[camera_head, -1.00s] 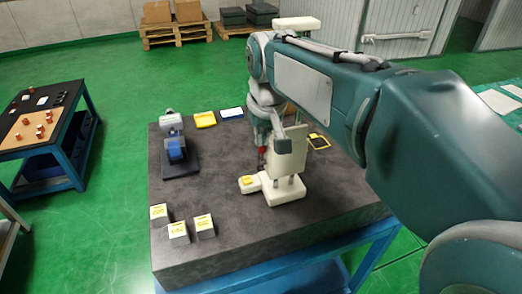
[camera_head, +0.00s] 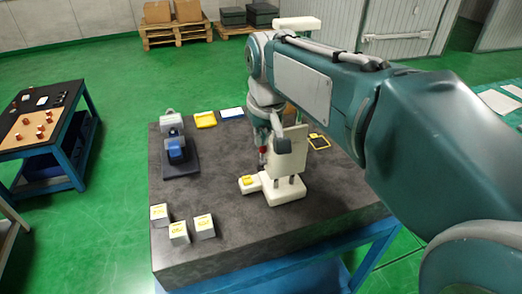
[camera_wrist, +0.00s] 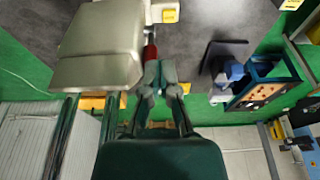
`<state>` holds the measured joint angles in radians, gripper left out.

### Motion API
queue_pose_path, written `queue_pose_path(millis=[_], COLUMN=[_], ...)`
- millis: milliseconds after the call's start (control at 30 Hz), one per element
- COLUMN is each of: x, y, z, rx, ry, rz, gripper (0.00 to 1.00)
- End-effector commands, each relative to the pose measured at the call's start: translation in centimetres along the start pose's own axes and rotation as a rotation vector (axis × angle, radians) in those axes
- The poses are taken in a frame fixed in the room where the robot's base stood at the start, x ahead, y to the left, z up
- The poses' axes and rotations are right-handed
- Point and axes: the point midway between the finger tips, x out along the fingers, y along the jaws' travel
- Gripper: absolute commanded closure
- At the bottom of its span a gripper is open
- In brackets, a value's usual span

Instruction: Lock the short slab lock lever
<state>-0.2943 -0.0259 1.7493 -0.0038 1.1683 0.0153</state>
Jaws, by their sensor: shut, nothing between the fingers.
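The short slab (camera_head: 294,141) is a cream upright plate on posts above a cream base (camera_head: 285,192) with a yellow label. It fills the upper left of the wrist view (camera_wrist: 98,72). A small red part (camera_head: 263,158), probably the lock lever, sits at the slab's left side. It shows in the wrist view (camera_wrist: 150,52) between the slab and my fingertips. My gripper (camera_wrist: 160,76) is shut and empty, its tips right beside the red part; I cannot tell whether they touch. In the head view my gripper is mostly hidden by my arm and the slab.
The dark stone table (camera_head: 225,215) holds a blue-and-grey device (camera_head: 176,152) at left, several small labelled blocks (camera_head: 179,232) at front left, and yellow (camera_head: 205,120) and blue trays behind. The table's middle left is clear. A blue side table (camera_head: 66,142) stands farther left.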

Motion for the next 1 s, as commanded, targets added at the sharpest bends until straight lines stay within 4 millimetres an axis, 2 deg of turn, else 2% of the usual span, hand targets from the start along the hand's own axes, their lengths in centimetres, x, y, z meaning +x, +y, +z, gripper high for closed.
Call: queue_pose_path(millis=[1000], x=[1.8], y=[0.0], z=[0.4], rx=[0.0], ry=[0.0], rz=[0.0], gripper=[1.0])
